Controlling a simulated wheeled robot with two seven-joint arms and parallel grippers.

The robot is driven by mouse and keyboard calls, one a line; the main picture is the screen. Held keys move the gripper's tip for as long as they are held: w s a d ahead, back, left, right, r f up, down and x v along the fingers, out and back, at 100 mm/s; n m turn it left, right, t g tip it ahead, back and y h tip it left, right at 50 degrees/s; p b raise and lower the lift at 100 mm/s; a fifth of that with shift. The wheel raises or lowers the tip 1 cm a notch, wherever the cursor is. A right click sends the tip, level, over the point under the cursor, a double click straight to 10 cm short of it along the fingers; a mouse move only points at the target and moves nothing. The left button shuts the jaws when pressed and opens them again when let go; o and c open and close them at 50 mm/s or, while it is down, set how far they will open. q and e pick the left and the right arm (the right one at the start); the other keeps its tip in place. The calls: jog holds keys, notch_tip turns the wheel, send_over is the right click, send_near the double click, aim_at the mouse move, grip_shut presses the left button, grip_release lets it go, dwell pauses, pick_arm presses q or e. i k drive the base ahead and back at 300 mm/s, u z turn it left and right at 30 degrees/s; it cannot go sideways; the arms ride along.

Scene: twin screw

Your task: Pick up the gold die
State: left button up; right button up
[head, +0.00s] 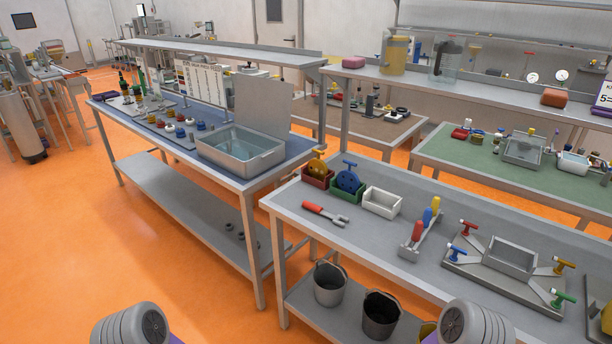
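A round gold die (317,168) sits in a small red bin (318,182) at the far left end of the near grey workbench. Neither of my grippers is in the head view. Only rounded grey parts of my own arms show at the bottom edge, well short of the bench, so whether the grippers are open or shut is hidden.
Next to the red bin, a green bin (345,196) holds a blue round piece (348,181); a white bin (382,205) follows. A red-handled tool (325,214) lies in front. A plate with clamps (510,258) is right. Two buckets (330,284) stand on the lower shelf.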

aim_at(317, 170)
jog(key=u, duration=0.5)
jog(key=k, duration=1.15)
jog(key=u, duration=1.05)
jog(key=i, duration=1.7)
jog(key=z, duration=0.15)
jog(key=i, duration=1.55)
jog(key=z, duration=1.1)
